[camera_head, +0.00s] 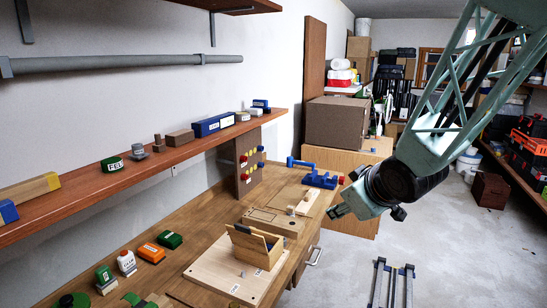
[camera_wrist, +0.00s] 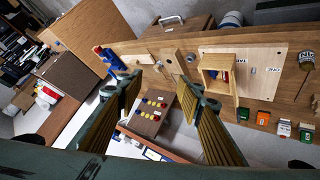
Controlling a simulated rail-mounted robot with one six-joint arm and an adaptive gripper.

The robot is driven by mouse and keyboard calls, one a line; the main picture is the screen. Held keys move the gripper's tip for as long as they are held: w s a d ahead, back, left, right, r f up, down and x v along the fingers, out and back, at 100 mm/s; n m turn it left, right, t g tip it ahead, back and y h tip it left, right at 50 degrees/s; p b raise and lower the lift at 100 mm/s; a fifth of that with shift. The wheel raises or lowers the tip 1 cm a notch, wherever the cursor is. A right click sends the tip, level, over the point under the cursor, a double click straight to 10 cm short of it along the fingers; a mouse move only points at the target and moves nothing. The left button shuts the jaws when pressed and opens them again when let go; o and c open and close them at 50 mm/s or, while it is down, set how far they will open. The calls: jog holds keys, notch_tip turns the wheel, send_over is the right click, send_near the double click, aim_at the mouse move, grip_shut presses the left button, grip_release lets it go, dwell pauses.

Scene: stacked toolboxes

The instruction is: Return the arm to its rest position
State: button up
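My green arm reaches in from the upper right in the head view. My gripper (camera_head: 340,212) hangs over the right edge of the workbench (camera_head: 188,238), beyond the small wooden box. In the wrist view my gripper (camera_wrist: 160,84) has its two ridged fingers spread wide apart, with nothing between them. The bench top, the wall shelf and a panel of coloured knobs show behind the fingers. No object touches the fingers in either view.
On the bench are an open wooden box (camera_head: 254,248) on a pale board (camera_head: 208,270), a blue vise (camera_head: 320,180) and a knob panel (camera_head: 247,170). A long wall shelf (camera_head: 75,200) holds blocks. Cardboard boxes (camera_head: 338,122) stand behind. The floor (camera_head: 440,225) right of the bench is mostly clear.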

jog(key=s+d+r+m+g+h, duration=0.1)
jog(key=s+d+r+m+h, duration=0.25)
jog(key=s, duration=0.55)
jog(key=s+a+r+m+g+y, duration=0.1)
jog(key=s+r+m+g, duration=0.1)
jog(key=s, duration=1.5)
jog(key=s+a+r+m+g+y, duration=0.1)
jog(key=s+r+m+g, duration=0.1)
jog(key=s, duration=1.6)
jog(key=shift+s+r+g+b, duration=0.2)
jog(key=shift+g+b, duration=0.1)
jog(key=shift+b, duration=0.15)
